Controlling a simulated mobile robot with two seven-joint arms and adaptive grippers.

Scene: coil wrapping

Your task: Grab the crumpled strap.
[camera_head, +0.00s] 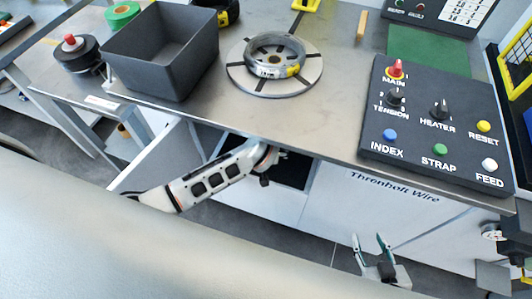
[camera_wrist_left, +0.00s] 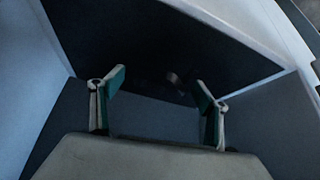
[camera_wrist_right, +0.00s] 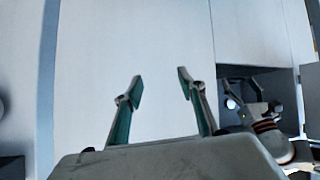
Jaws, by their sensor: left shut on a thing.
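My left arm reaches under the bench into a dark open compartment (camera_head: 290,172). In the left wrist view my left gripper (camera_wrist_left: 158,84) has its teal-padded fingers set wide apart, holding a thing too dark to make out. A small dim grey spot (camera_wrist_left: 173,77) shows between the fingers. I cannot tell whether it is the crumpled strap, which I cannot make out in any view. In the head view the left fingers are hidden. My right gripper (camera_head: 370,243) is open and empty in front of the white cabinet, and its fingers also show in the right wrist view (camera_wrist_right: 161,88).
On the bench (camera_head: 240,122) stand a grey bin (camera_head: 150,72), a metal coil (camera_head: 262,67) on a round turntable (camera_head: 245,84) and a dark control panel (camera_head: 435,160). A white door panel (camera_head: 155,155) stands left of my left arm. The compartment's walls lie close around the left gripper.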

